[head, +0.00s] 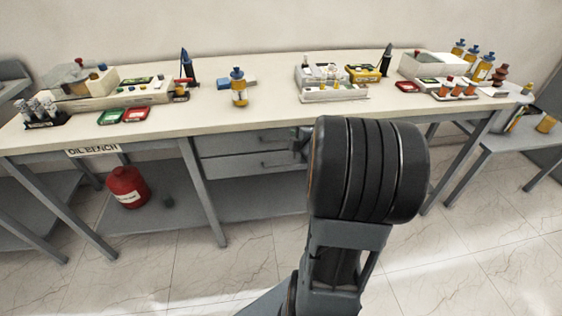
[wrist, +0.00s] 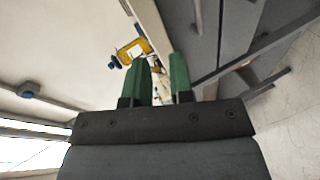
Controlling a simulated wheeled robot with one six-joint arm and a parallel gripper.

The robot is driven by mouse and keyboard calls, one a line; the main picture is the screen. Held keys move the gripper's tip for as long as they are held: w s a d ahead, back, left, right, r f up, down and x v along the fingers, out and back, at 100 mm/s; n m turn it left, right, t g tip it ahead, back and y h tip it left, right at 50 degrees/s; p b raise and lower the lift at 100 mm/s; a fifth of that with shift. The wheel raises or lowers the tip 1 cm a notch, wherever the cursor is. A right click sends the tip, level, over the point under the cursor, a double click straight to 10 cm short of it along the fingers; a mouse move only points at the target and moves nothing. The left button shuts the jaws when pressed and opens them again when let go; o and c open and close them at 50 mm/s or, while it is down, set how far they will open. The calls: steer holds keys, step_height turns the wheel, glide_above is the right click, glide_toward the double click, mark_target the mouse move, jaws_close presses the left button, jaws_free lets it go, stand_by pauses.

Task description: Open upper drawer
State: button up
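The upper drawer (head: 240,142) is a grey front under the bench top, and it looks closed. Its bar handle (head: 277,136) shows just left of my arm. My arm's thick black joint hides the right end of the drawer. My gripper is mostly hidden behind that joint in the head view. In the wrist view my gripper (wrist: 163,60) has two green fingers with a gap between them and nothing held. The fingers point along the bench's front edge, with grey panels, seemingly the drawer fronts (wrist: 204,35), to their right. I cannot tell how far the fingers are from the handle.
A lower drawer (head: 235,166) sits directly below. The bench top (head: 210,118) overhangs the drawers and carries bottles, trays and tools. An orange bottle (head: 239,92) stands near its front edge. A red can (head: 127,187) is on the lower shelf. The floor in front is clear.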

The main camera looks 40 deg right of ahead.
mark_target(282, 142)
step_height(282, 142, down, 8)
steer(key=s+d+n+t+y+b, duration=0.1)
steer(key=d+n+t+y+b, duration=0.1)
steer(key=n+y+b, duration=0.15)
steer(key=shift+n+h, duration=0.25)
steer(key=shift+h, duration=0.2)
steer(key=w, duration=0.4)
steer(key=w+f, duration=0.1)
steer(key=w, duration=0.3)
steer(key=w+f+b, duration=0.1)
steer(key=w, duration=0.3)
steer(key=shift+w+d+f, duration=0.2)
steer(key=shift+w, duration=0.15)
jaws_close()
